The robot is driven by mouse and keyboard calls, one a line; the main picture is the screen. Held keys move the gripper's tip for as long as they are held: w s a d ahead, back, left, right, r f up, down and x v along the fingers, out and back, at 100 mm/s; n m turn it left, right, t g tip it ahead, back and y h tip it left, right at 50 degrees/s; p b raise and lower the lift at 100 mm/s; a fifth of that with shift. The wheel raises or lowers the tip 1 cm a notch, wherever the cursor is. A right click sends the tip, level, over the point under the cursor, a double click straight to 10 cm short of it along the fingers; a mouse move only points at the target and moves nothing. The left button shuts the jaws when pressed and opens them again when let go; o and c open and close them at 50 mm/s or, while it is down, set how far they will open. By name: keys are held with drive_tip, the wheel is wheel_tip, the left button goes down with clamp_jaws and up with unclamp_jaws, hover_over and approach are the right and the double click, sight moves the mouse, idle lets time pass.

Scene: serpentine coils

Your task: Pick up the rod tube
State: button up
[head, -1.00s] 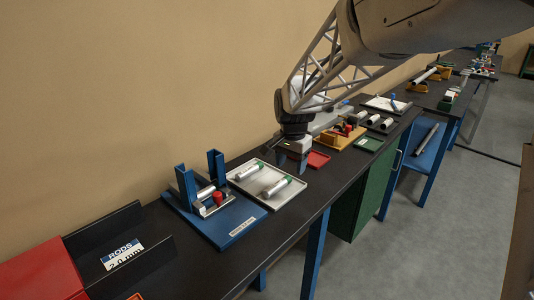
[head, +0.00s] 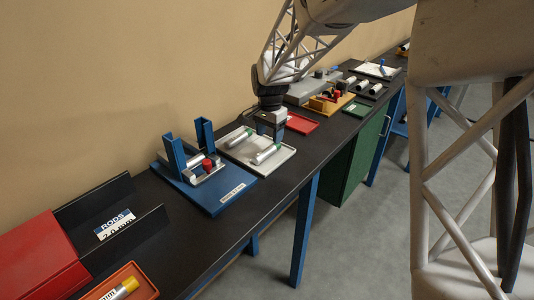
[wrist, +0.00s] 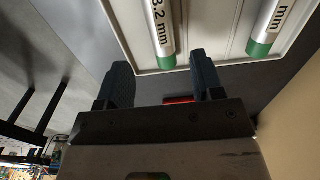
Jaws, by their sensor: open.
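Two silver-white tubes with green ends lie in a pale tray (head: 232,152). The nearer tube (head: 266,154) and the farther tube (head: 240,138) lie roughly parallel. In the wrist view one tube (wrist: 161,25), marked 3.2 mm, lies just beyond my fingertips; the other tube (wrist: 268,30) is to the right, its label cut off at "mm". Another tube, with a yellow end (head: 125,286), lies in an orange tray at the bottom edge. My gripper (head: 271,132) is open and empty by the pale tray's far end; its fingers (wrist: 162,75) also show in the wrist view.
A blue fixture (head: 218,196) with two uprights stands left of the pale tray. A black rack labelled RODS 2.0 mm (head: 115,223) and a red box (head: 40,262) are farther left. A red tray (head: 302,124) lies beyond my gripper. Black bench shows between them.

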sight(269, 148)
drive_tip(key=shift+f, duration=0.7)
drive_tip(key=shift+f, duration=0.1)
drive_tip(key=shift+w+f, duration=0.1)
drive_tip(key=shift+f, duration=2.4)
drive_tip(key=c, duration=1.1)
